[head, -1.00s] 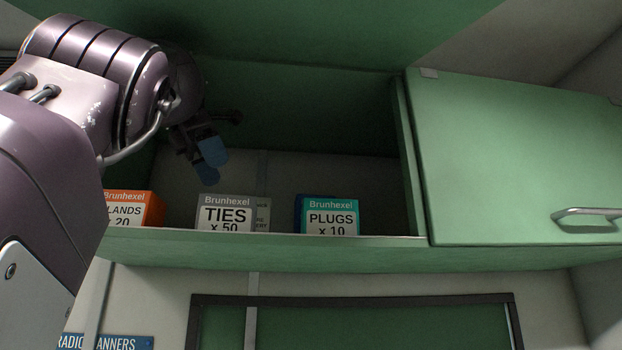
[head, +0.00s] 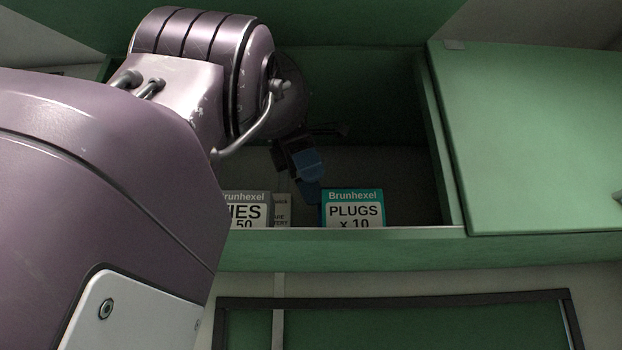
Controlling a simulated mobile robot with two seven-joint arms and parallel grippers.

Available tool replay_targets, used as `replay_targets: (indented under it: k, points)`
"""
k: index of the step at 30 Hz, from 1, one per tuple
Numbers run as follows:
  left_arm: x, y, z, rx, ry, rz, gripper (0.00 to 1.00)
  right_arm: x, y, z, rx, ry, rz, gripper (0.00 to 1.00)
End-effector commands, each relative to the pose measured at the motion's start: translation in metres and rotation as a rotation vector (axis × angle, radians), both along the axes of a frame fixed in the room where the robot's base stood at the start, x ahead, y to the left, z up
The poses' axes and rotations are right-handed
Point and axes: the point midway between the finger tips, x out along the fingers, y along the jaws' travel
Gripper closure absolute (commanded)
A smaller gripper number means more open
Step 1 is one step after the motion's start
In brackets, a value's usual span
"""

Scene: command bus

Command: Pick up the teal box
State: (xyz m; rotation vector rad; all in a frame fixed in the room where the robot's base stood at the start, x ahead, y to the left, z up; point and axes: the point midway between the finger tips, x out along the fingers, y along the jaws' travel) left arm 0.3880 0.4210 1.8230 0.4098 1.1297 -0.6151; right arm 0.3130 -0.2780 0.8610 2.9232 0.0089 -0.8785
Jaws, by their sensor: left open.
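The teal box (head: 353,208), labelled "Brunhexel PLUGS x 10", stands upright on the shelf of the open green overhead cupboard. Its lower edge is cut off by the shelf's front lip. My left gripper (head: 308,178), with blue fingertips, is inside the cupboard, just to the left of the teal box and slightly above it. It is open and holds nothing. My right gripper is out of view.
A grey box (head: 248,210) labelled "TIES" stands left of the teal box, partly hidden by my left arm. A closed green cupboard door (head: 540,140) is at right. Shelf space right of the teal box is clear.

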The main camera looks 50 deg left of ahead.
Motion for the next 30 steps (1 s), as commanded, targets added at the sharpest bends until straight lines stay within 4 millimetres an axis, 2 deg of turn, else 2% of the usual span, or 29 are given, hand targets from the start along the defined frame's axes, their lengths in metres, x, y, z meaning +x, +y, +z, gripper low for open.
replay_targets:
  k: [18,30]
  points:
    - [0.017,-0.015,-0.055,0.000,0.002,0.003,0.00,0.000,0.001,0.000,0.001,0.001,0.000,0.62]
    - [0.020,-0.017,-0.063,0.000,-0.003,0.001,0.00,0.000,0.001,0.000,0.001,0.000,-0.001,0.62]
